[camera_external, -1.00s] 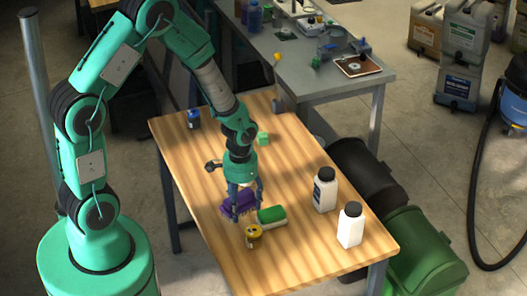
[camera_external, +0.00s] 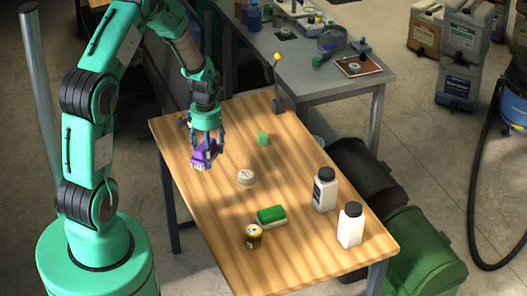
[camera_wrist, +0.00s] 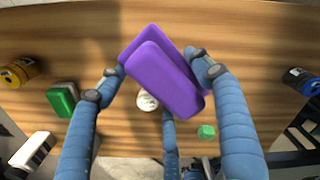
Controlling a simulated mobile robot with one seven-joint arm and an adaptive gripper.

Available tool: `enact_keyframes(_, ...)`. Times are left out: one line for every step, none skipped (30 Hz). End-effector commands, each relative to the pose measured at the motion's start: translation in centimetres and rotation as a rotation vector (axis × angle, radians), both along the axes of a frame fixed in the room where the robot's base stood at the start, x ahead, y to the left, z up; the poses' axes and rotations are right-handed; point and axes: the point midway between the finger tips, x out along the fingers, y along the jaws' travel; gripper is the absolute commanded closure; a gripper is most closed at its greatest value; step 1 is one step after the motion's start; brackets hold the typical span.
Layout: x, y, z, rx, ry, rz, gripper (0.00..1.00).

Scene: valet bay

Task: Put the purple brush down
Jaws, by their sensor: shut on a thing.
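The purple brush (camera_external: 205,152) is held in my gripper (camera_external: 208,150) over the far left part of the wooden table. Its pale bristles show at its lower end in the external view. In the wrist view the purple brush (camera_wrist: 165,78) lies slanted between the blue-grey fingers of my gripper (camera_wrist: 155,85), which are shut on its sides. It looks raised above the table, but the exact gap cannot be told.
A blue can (camera_wrist: 302,80) shows in the wrist view.

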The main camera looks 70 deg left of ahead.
Motion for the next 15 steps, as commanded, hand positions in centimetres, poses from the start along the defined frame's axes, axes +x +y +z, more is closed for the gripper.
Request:
enact_keyframes(-0.4,1.1,0.0,0.0,0.0,0.017,0.64)
enact_keyframes(-0.6,1.6,0.0,0.0,0.0,0.025,0.64)
enact_keyframes(-0.8,2.3,-0.1,0.0,0.0,0.035,0.64)
enact_keyframes(-1.0,2.8,-0.1,0.0,0.0,0.043,0.64)
enact_keyframes(-1.2,3.3,-0.1,0.0,0.0,0.05,0.64)
enact_keyframes(-1.3,3.4,-0.6,-0.001,0.001,0.052,0.64)
enact_keyframes(-1.2,3.2,-1.3,-0.003,0.003,0.049,0.64)
enact_keyframes(-1.2,3.2,-1.8,-0.003,0.003,0.049,0.64)
enact_keyframes(-1.2,3.2,-2.3,-0.003,0.003,0.048,0.64)
enact_keyframes(-1.2,3.2,-2.7,-0.002,0.002,0.048,0.64)
enact_keyframes(-1.2,3.2,-3.1,-0.001,0.001,0.048,0.64)
enact_keyframes(-1.2,3.1,-3.7,-0.003,0.003,0.048,0.64)
enact_keyframes(-1.2,3.1,-4.0,-0.003,0.003,0.048,0.64)
enact_keyframes(-1.2,3.2,-4.3,-0.002,0.002,0.048,0.64)
enact_keyframes(-1.2,3.2,-4.6,-0.001,0.001,0.048,0.64)
